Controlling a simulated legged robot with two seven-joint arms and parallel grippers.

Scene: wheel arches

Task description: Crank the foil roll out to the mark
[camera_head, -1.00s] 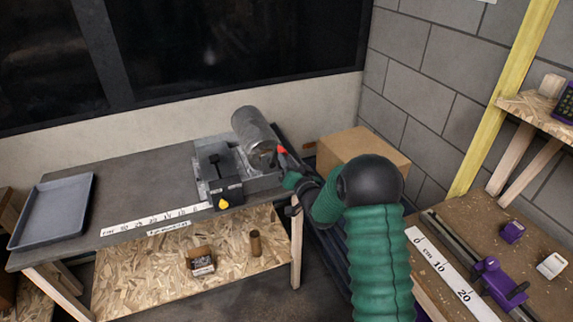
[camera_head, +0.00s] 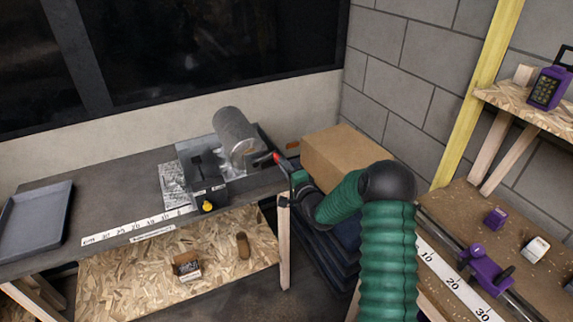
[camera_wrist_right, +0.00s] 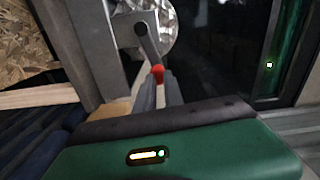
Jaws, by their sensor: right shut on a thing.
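The silvery foil roll (camera_head: 233,127) sits on its stand at the right end of the grey bench. Its end and crank arm (camera_wrist_right: 148,38) show in the right wrist view. My right gripper (camera_head: 283,163) is shut on the red crank handle (camera_wrist_right: 157,72). A short foil sheet (camera_head: 172,185) lies flat left of the dark feeder block (camera_head: 202,180), which has a yellow knob (camera_head: 207,206). The foil's edge is near the right end of the white scale strip (camera_head: 135,228) along the bench front; the exact mark is too small to read. My left gripper is not in view.
A grey tray (camera_head: 35,228) lies at the bench's left end. A cardboard box (camera_head: 345,155) stands behind my right arm. A small box (camera_head: 186,266) and a brown cylinder (camera_head: 243,245) are on the lower shelf. A second bench with a purple clamp (camera_head: 487,268) is at right.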

